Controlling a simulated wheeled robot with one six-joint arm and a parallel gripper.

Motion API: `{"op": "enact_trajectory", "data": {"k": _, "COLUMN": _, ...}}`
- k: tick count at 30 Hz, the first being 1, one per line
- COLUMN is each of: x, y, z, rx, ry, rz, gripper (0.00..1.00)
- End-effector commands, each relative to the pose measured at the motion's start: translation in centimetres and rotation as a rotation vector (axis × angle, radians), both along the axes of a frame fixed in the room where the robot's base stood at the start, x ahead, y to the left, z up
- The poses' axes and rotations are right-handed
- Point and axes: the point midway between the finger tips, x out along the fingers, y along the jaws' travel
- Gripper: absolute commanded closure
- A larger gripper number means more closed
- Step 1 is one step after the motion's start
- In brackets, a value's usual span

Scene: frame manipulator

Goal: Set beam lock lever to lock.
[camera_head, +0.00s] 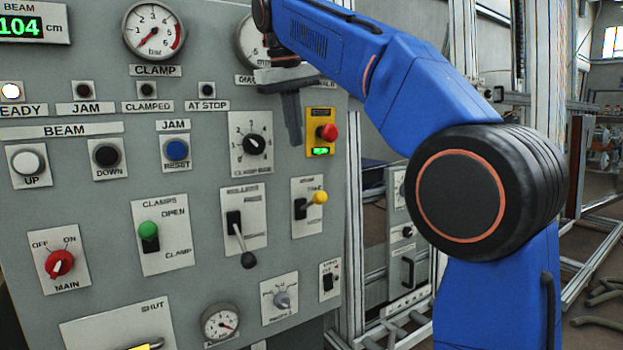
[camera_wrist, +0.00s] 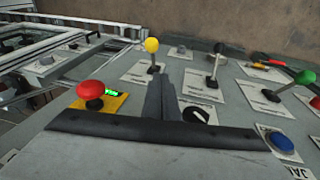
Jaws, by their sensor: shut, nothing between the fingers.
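A lever with a yellow ball knob (camera_head: 319,197) stands on a small white plate at the right of the grey panel; its knob points right and a little up. Its label is too small to read surely. The yellow knob also shows in the wrist view (camera_wrist: 152,45), just beyond my fingertips. A black-knobbed lever (camera_head: 248,260) to its left hangs down. I cannot tell from the labels which lever is the beam lock. My gripper (camera_head: 295,142) is shut and empty, fingers pointing down, above the yellow lever and apart from it. The fingers show in the wrist view (camera_wrist: 162,90).
A red emergency button (camera_head: 327,132) on a yellow plate sits right of my fingers, close by. A black selector dial (camera_head: 254,144) is to their left. A green-knobbed clamp lever (camera_head: 148,230) and a red main switch (camera_head: 60,263) are farther left.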

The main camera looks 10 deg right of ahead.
Motion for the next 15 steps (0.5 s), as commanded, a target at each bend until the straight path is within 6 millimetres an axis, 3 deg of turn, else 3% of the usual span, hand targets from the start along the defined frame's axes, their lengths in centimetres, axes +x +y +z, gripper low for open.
{"op": "enact_trajectory", "data": {"k": 15, "x": 1.4, "y": -1.4, "z": -8.3, "rx": 0.000, "ry": 0.002, "rz": 0.000, "gripper": 1.00}}
